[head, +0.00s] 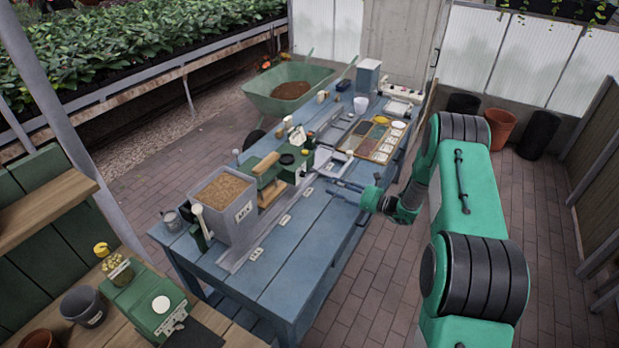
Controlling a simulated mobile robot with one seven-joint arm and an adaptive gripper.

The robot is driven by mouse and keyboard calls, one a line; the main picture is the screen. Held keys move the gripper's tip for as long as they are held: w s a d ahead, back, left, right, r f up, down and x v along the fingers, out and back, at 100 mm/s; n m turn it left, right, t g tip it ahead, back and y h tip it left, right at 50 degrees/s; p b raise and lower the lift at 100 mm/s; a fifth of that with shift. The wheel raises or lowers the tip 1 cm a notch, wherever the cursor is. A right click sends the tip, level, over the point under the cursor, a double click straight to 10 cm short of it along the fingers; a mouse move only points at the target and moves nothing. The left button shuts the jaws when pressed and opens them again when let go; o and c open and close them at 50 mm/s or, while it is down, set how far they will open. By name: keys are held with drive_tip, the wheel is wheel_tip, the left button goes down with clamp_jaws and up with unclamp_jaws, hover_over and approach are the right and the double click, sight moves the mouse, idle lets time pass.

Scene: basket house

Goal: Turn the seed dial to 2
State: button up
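A green and wooden device (268,178) stands on the blue workbench (290,262), just behind a grey bin of brown grain. A black round knob (287,159) on its top looks like the seed dial, but its markings and setting are too small to read. My gripper (328,182) reaches in from the right over the bench's right side, to the right of the device and apart from the knob. Its two dark fingers point left and look spread, with nothing seen between them.
The grain bin (238,229) and a white-handled green tool (199,228) stand at the bench's near left. Seed trays (368,147) and small pots fill its far part. A green wheelbarrow (263,101) stands behind. The bench's near right top is clear.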

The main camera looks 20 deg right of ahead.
sight(304, 174)
drive_tip(key=b+x, duration=0.1)
drive_tip(key=x, duration=1)
drive_tip(key=shift+w+a, duration=0.15)
drive_tip(key=shift+a, duration=0.05)
